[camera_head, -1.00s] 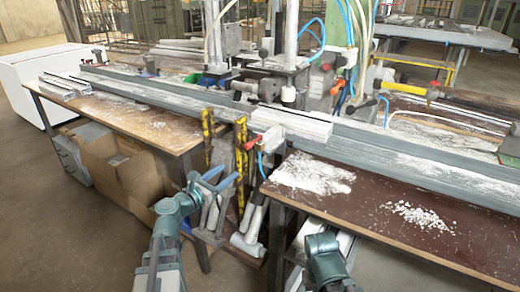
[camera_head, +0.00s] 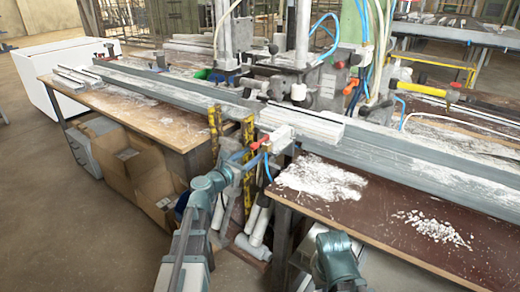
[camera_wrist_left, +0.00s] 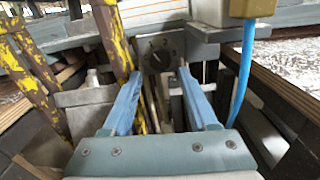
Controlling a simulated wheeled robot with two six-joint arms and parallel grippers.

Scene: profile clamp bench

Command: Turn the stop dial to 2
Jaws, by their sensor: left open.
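The stop dial (camera_wrist_left: 160,53) is a dark round disc on a grey plate, straight ahead of my left gripper in the left wrist view. Its marks are too small to read. My left gripper (camera_wrist_left: 159,73) is open, with its two blue fingers apart and the dial showing just beyond and between their tips. I see no contact with it. In the head view my left gripper (camera_head: 245,160) is at the gap between the two bench tops, just below a red lever (camera_head: 260,143). I cannot make out the dial there. My right gripper is out of view.
Yellow worn uprights (camera_head: 248,150) stand close to the left of my left gripper. A blue hose (camera_wrist_left: 242,70) hangs to its right in the wrist view. The brown bench top (camera_head: 400,235) bears white shavings. A cardboard box (camera_head: 150,185) sits under the left bench.

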